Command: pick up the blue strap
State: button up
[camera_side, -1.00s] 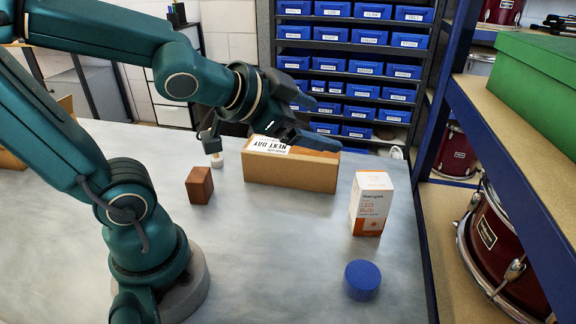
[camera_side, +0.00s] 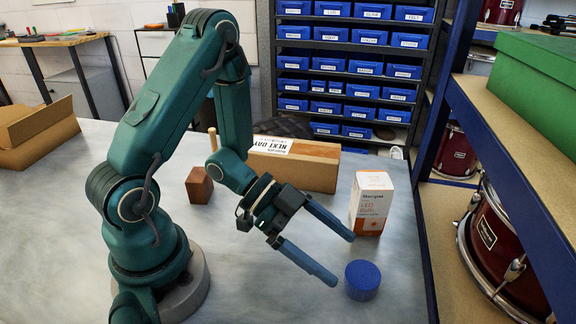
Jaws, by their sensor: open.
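The blue strap (camera_side: 362,280) appears as a short, round blue coil or disc lying flat on the grey bench, near its right edge. My gripper (camera_side: 345,262) is open, with its two long dark blue fingers spread apart and pointing right toward the strap. The lower fingertip is just left of the strap in the picture, and the upper fingertip is above and left of it. Nothing is between the fingers. I cannot tell the exact height of the fingers above the bench.
A white and orange bulb box (camera_side: 371,203) stands upright just behind the strap, close to the upper finger. A cardboard box (camera_side: 305,170) and a brown wooden block (camera_side: 199,185) are further back. A blue shelf post (camera_side: 425,250) rises at the bench's right edge. The front bench is clear.

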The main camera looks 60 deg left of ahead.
aim_at(362, 273)
jog(key=shift+f, duration=0.2)
jog(key=shift+x, duration=2.45)
jog(key=c, duration=1.4)
jog(key=shift+o, duration=0.2)
